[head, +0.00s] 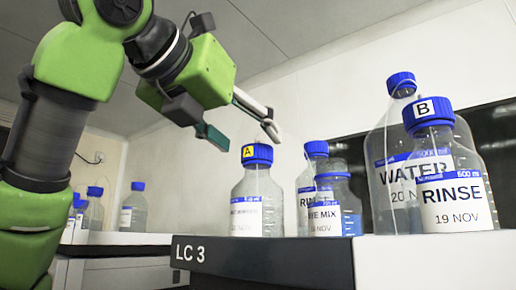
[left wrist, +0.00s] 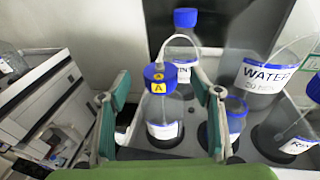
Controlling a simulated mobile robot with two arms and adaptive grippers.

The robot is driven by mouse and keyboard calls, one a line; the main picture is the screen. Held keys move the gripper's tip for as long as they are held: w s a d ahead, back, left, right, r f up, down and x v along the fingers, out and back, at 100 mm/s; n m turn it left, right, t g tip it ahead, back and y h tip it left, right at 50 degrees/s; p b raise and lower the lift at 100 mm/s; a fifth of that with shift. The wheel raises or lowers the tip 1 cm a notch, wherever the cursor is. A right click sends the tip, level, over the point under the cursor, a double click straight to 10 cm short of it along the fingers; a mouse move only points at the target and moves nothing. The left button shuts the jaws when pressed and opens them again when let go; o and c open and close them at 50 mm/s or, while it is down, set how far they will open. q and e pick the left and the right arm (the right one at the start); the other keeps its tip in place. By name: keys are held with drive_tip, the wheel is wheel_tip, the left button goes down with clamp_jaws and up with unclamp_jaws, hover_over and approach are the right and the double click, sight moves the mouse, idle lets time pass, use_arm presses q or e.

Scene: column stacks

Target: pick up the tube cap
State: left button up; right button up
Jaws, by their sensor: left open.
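A blue screw cap with a yellow "A" label (head: 257,153) sits on a clear bottle (head: 257,187) with a white label. In the left wrist view the cap (left wrist: 159,78) has a thin pale tube at its top. Another blue cap, marked "B" (head: 427,112), sits on the RINSE bottle at the right, and the WATER bottle's cap (head: 401,83) is behind it. My left gripper (head: 249,140) is open and empty, just above the "A" cap in the head view. In the left wrist view its fingers stand left and right of that bottle. My right gripper is not in view.
Blue-capped bottles (head: 316,190) stand close to the right of bottle A. The large WATER bottle (head: 385,170) and RINSE bottle (head: 455,190) are farther right. More bottles (head: 133,212) stand at the far left. The dark counter edge (head: 260,262) is marked LC 3.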

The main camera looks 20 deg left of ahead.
sight(257, 149)
use_arm(q)
drive_tip(key=p+x, duration=0.2)
drive_tip(key=x, duration=0.2)
drive_tip(key=shift+w+f+p, duration=0.2)
drive_tip(key=shift+w+p, duration=0.1)
drive_tip(key=shift+w, duration=0.2)
drive_tip(key=shift+d, duration=0.1)
drive_tip(key=shift+c, duration=0.3)
drive_tip(key=shift+s, duration=0.25)
drive_tip(key=c, duration=1)
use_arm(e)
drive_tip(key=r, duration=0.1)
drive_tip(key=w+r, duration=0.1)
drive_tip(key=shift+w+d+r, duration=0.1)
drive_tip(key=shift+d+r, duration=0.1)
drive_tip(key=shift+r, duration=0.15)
use_arm(q)
drive_tip(key=shift+w, duration=0.15)
drive_tip(key=shift+r, duration=0.7)
wheel_tip(257, 149, up, 8)
drive_tip(key=shift+r, duration=0.35)
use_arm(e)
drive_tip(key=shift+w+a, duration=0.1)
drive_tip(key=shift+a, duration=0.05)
